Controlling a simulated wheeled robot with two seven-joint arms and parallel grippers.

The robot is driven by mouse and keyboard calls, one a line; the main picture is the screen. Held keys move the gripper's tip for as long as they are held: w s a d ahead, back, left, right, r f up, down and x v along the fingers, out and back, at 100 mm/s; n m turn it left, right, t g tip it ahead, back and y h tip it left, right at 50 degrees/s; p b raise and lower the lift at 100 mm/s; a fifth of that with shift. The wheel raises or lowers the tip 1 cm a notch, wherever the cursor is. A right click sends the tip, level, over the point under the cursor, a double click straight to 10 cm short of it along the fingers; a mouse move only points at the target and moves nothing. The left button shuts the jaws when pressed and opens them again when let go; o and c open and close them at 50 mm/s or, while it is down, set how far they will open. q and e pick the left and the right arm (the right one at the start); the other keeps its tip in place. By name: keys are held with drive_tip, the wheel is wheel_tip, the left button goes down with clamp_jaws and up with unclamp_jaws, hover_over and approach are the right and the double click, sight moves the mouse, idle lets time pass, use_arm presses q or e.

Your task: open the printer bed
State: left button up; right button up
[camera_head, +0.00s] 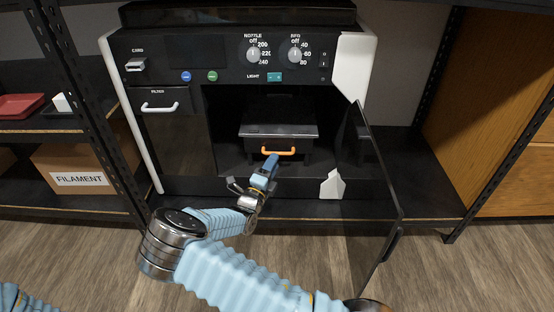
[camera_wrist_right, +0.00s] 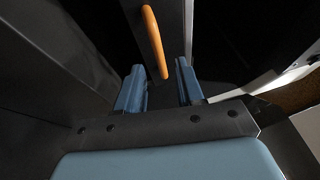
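The printer (camera_head: 245,50) stands on the shelf with its front door (camera_head: 370,190) swung open to the right. Inside the dark chamber is the printer bed (camera_head: 280,122), a grey-black block with an orange handle (camera_head: 279,151) on its front. My right gripper (camera_head: 271,163) is in front of the bed, its fingertips close to the handle. In the right wrist view the two blue fingers (camera_wrist_right: 160,85) are apart, and the orange handle (camera_wrist_right: 154,42) lies at the gap between their tips. I cannot tell whether they touch it. My left gripper is out of view.
A white wedge-shaped piece (camera_head: 332,186) stands at the right front of the chamber opening. A filament box (camera_head: 80,172) and a red tray (camera_head: 20,105) are on the shelves at left. A wooden panel (camera_head: 480,90) is at right. The floor in front shows no objects.

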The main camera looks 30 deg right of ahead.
drive_tip(key=shift+x, duration=1.95)
clamp_jaws()
